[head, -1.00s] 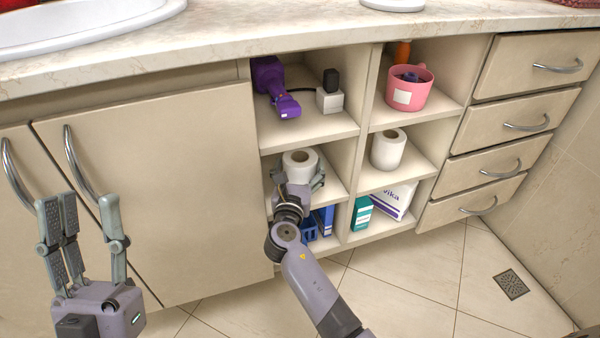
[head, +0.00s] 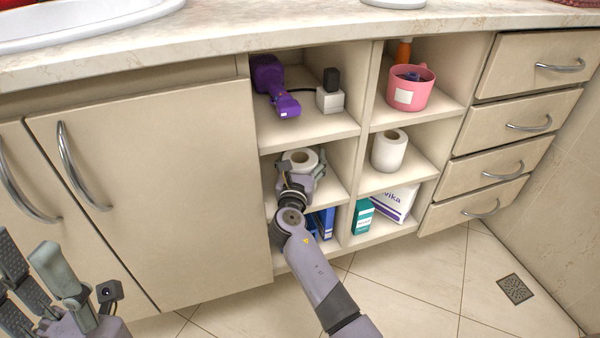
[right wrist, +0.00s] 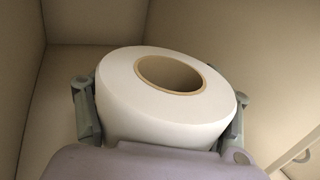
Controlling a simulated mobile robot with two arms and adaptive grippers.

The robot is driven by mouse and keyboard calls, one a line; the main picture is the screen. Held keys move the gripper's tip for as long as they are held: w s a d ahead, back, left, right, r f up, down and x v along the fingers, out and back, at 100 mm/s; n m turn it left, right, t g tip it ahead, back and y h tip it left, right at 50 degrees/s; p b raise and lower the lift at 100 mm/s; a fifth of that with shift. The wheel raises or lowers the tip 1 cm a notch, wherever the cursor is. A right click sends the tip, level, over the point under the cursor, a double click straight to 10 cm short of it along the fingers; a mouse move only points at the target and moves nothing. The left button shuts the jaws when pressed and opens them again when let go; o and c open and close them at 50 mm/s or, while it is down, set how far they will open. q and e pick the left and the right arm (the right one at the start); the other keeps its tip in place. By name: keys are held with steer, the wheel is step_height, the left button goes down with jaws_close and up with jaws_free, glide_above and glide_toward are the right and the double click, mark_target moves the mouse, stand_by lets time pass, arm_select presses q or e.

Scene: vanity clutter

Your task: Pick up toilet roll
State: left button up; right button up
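A white toilet roll (head: 303,160) with a brown core is in the middle-left cubby of the open shelf. My right gripper (head: 301,173) reaches in from the front, with its fingers on opposite sides of this roll. In the right wrist view the roll (right wrist: 165,105) fills the space between the fingers, which lie against its sides; the palm hides its lower front. Whether its base touches the shelf is hidden. A second white roll (head: 389,151) stands upright in the cubby to the right. My left gripper (head: 40,280) is open and empty at the lower left, partly cut off.
A purple hairdryer (head: 273,85) and a grey-white box (head: 330,98) are above. A pink pot (head: 409,90) sits upper right. Blue items (head: 325,222) and a teal box (head: 362,216) are below. Cubby walls closely flank my right gripper. The tiled floor is clear.

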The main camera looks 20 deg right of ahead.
steer(key=c, duration=0.5)
stand_by(0.3)
